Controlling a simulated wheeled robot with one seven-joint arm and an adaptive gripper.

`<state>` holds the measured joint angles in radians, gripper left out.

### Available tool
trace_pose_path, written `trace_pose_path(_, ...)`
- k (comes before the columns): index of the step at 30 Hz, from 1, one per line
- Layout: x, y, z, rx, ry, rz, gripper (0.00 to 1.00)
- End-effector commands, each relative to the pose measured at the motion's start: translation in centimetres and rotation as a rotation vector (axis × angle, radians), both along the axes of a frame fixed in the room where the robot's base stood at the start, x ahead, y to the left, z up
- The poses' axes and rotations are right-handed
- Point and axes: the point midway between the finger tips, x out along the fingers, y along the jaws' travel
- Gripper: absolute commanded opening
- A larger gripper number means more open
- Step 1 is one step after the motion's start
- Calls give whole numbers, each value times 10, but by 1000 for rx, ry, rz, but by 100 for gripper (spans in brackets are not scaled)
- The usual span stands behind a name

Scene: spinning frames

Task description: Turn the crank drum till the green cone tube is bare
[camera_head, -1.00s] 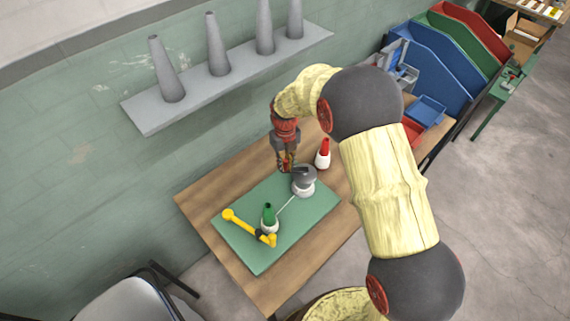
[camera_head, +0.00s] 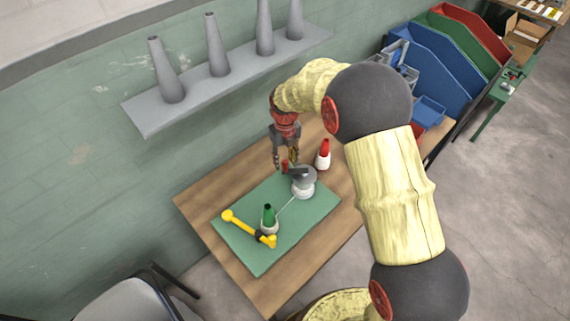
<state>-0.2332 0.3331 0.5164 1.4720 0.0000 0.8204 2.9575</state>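The green cone tube (camera_head: 268,213) stands upright on the green board, its top bare and its lower part wrapped in white thread. A thin white thread runs from it to the crank drum (camera_head: 303,180), a grey drum with white thread around its lower part. The drum's dark crank arm carries a red knob (camera_head: 285,166) pointing left. My gripper (camera_head: 286,163) hangs over the board's far edge, at the knob. Its fingers look spread around or beside the knob; whether they touch it I cannot tell.
A yellow arm piece (camera_head: 245,228) lies beside the cone. A red cone with white thread (camera_head: 323,154) stands on the wooden table (camera_head: 204,193) right of the drum. A shelf with grey cones (camera_head: 230,81) is on the wall. Blue bins (camera_head: 430,68) stand at right.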

Motion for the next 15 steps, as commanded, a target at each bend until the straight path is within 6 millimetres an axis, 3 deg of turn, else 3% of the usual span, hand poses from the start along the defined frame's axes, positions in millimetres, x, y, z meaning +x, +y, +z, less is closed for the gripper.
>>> trace_pose_path(6, 1, 0, 48, 1, -4, 0, 34)
trace_pose_path(15, 1, 0, 87, 1, -2, 0, 34)
